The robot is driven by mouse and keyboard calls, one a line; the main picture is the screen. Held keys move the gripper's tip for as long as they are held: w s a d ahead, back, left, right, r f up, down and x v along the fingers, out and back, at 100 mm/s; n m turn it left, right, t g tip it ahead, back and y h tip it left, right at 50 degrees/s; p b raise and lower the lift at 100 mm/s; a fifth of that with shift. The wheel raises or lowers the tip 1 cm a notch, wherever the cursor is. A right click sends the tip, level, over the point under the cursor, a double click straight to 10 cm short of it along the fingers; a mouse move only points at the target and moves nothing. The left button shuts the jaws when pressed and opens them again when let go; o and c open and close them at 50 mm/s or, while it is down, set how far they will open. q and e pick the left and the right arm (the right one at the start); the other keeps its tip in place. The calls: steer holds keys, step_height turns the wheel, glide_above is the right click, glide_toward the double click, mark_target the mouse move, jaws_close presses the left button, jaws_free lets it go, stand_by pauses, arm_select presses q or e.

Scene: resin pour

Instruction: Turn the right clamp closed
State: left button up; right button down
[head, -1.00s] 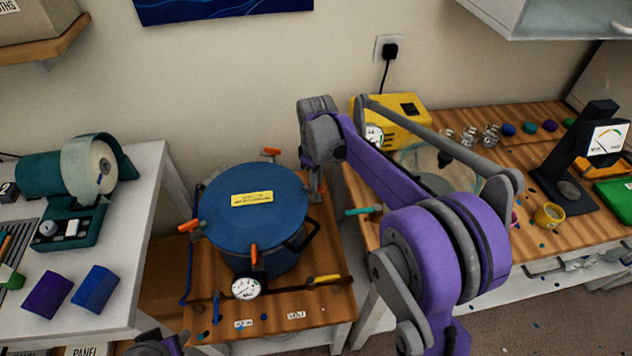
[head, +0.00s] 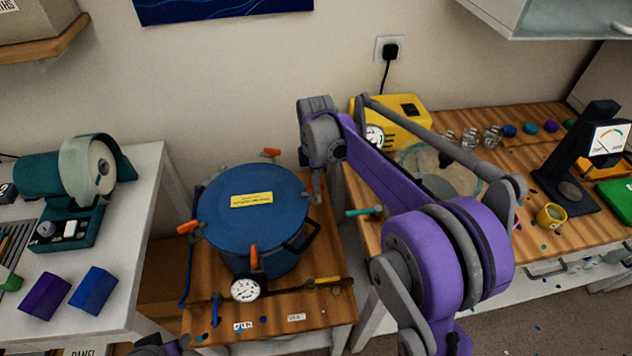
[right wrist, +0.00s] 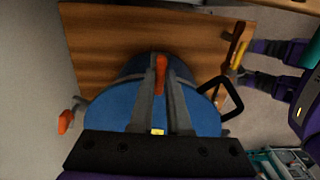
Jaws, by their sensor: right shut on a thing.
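The blue pot lid (head: 252,206), with a yellow label, sits on the pot on a wooden board. The right clamp is hidden behind my gripper in the head view; its orange handle (right wrist: 160,75) shows in the right wrist view. My right gripper (right wrist: 160,68) is shut on that handle at the lid's edge. In the head view my right gripper (head: 317,193) is small and partly hidden by my arm. Other orange clamp handles stand at the back (head: 271,153), left (head: 187,227) and front (head: 253,257) of the lid.
A dial gauge (head: 245,289) and a yellow-handled valve (head: 324,280) are at the board's front. A black pot handle (head: 302,238) sticks out at the front right. A wooden bench (head: 378,238) with a yellow machine (head: 410,112) stands close on the right.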

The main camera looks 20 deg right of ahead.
stand_by(0.4)
steer(key=c, duration=0.9)
jaws_free()
step_height(320, 180, up, 11)
steer(key=shift+f+p, duration=0.1)
steer(key=shift+p, duration=0.2)
steer(key=s+a+f+m+t, duration=0.1)
steer(key=s+f+m, duration=0.3)
steer(key=s, duration=0.4)
steer(key=s+a+f+m+t, duration=0.2)
steer(key=s+a+f+m, duration=0.1)
steer(key=s+m, duration=0.3)
steer(key=s+a+f+m+t, duration=0.2)
steer(key=s+f+m, duration=0.2)
steer(key=s, duration=0.6)
steer(key=shift+s+f+m, duration=0.2)
steer(key=shift+f+m, duration=0.15)
steer(key=shift+m, duration=0.25)
